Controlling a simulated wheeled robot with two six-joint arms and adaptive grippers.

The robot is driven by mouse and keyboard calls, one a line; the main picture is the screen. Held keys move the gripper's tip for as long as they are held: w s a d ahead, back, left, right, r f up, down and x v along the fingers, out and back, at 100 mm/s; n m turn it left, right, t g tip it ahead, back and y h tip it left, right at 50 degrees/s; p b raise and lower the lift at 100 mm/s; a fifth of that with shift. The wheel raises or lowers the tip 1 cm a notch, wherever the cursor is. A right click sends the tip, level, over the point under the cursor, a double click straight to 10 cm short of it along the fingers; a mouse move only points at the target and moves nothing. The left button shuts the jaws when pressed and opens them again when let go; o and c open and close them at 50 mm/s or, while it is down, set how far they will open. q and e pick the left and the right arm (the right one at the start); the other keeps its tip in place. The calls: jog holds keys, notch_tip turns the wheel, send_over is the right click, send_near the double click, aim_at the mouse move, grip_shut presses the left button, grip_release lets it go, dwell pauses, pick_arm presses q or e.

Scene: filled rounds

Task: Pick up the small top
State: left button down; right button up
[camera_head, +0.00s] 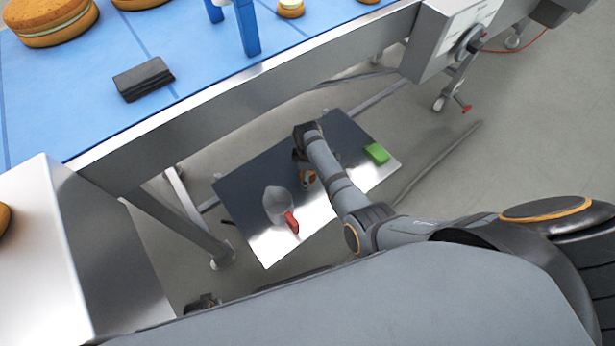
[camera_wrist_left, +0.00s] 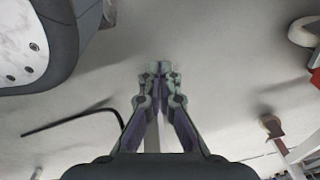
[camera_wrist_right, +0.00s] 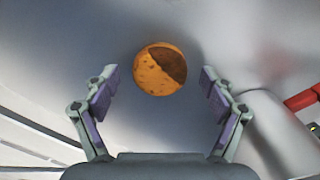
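The small top, a round orange-brown piece (camera_wrist_right: 160,70) with a dark shaded patch, lies on the shiny metal surface in the right wrist view. In the head view, a small orange-brown bit of it (camera_head: 309,177) shows below the end of my right arm. My right gripper (camera_wrist_right: 157,85) is open, with one finger on each side of the small top and a gap to both. Whether its fingertips are level with the top I cannot tell. My left gripper (camera_wrist_left: 160,72) has its fingers together, empty, over grey floor.
A grey scoop (camera_head: 277,204) with a red handle (camera_head: 291,222) and a green block (camera_head: 376,153) lie on the low metal shelf (camera_head: 262,242). Above stands a blue conveyor (camera_head: 60,105) with large round cakes (camera_head: 48,22) and a dark block (camera_head: 143,79); its metal side overhangs nearby.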

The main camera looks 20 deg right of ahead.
jog(key=c, duration=0.8)
pick_arm(q)
jog(key=shift+r, duration=0.15)
pick_arm(e)
jog(key=shift+r, duration=0.15)
